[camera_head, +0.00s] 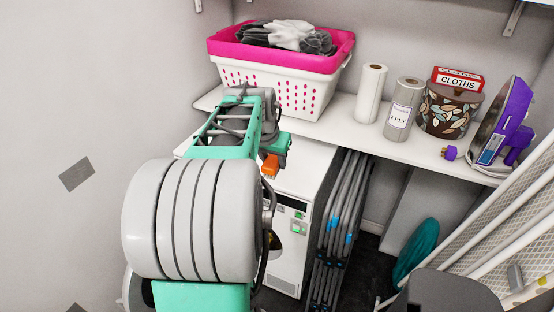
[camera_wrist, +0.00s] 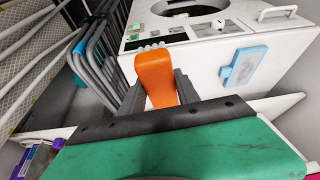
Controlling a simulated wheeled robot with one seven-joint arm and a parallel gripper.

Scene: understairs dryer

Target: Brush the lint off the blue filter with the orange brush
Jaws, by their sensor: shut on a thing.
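My gripper (camera_wrist: 160,92) is shut on the orange brush (camera_wrist: 155,68), with one dark finger on each side of it. Pale bristles show at the brush's far end in the wrist view. The orange brush also shows in the head view (camera_head: 270,164), beside my green wrist and over the dryer. The blue filter (camera_wrist: 258,52) lies on the white dryer's top (camera_wrist: 205,58), to the right of the brush in the wrist view. Grey lint (camera_wrist: 243,67) covers its middle. The brush appears apart from the filter. The filter is hidden behind my arm in the head view.
The white dryer (camera_head: 288,260) stands under a white shelf (camera_head: 345,132). On the shelf are a pink-and-white laundry basket (camera_head: 300,95), paper rolls (camera_head: 370,92), a cloths box (camera_head: 458,79) and a purple iron (camera_head: 505,120). Folded grey racks (camera_head: 345,215) stand close beside the dryer.

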